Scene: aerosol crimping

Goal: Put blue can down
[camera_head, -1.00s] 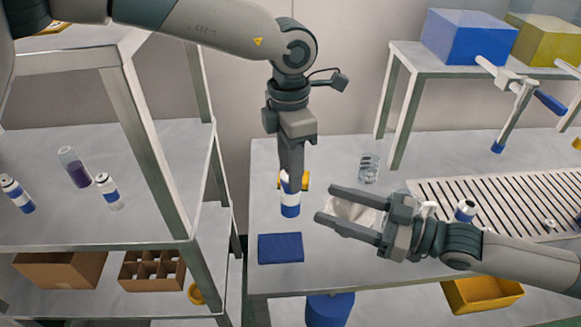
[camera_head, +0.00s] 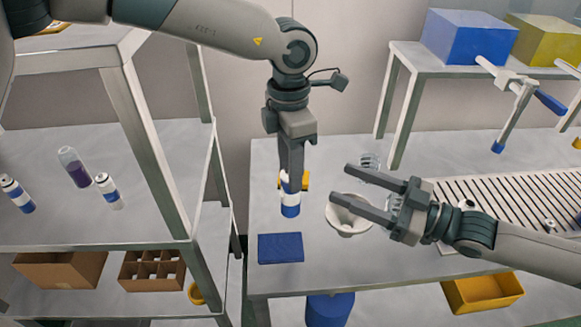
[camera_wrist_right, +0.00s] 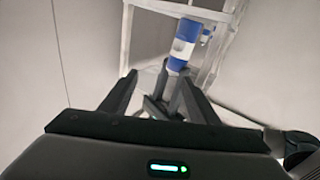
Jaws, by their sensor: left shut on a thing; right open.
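The blue can (camera_head: 290,208), white with blue bands, is upright under my left gripper (camera_head: 291,183) over the left part of the table. My left gripper points down and is shut on its top. Whether its base touches the table cannot be told. My right gripper (camera_head: 341,186) is open and empty, to the right of the can and apart from it. In the right wrist view a blue and white can (camera_wrist_right: 183,48) shows beyond the open fingers of my right gripper (camera_wrist_right: 158,82).
A blue pad (camera_head: 281,248) lies in front of the can. A white funnel (camera_head: 346,222) is below my right gripper's fingers, a clear glass (camera_head: 368,164) behind them. A slotted tray (camera_head: 520,195) is at right, a shelf (camera_head: 60,215) at left.

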